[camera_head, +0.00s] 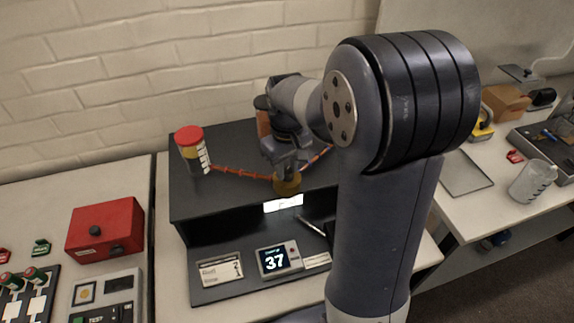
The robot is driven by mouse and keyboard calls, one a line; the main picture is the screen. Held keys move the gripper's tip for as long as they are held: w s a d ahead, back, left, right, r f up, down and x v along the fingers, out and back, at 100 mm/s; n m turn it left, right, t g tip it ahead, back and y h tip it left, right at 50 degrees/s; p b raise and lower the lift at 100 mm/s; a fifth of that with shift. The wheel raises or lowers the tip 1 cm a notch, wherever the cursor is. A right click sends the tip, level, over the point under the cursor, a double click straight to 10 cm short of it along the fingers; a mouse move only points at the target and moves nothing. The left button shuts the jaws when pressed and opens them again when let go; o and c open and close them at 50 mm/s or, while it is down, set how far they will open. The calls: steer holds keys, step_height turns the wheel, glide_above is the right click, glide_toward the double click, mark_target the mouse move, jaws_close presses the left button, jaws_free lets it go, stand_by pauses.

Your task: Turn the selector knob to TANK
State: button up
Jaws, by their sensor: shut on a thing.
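My gripper (287,174) is over the front edge of the dark cabinet top (235,195). It points down and is shut on a round yellow-brown knob (287,186). The fingers and arm cover much of the knob, so its pointer and any TANK marking cannot be read. A small bright white label (283,203) shows just below the knob on the cabinet's front. An orange-red beaded cord (240,174) runs from the left toward the knob and continues on its right.
A red box (105,230) is at left. A clear beaker (532,181) and a tray (466,173) are at right.

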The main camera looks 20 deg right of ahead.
mark_target(287, 170)
steer(key=n, duration=0.7)
stand_by(0.6)
steer(key=o, duration=1)
step_height(287, 170, up, 11)
steer(key=shift+f, duration=0.15)
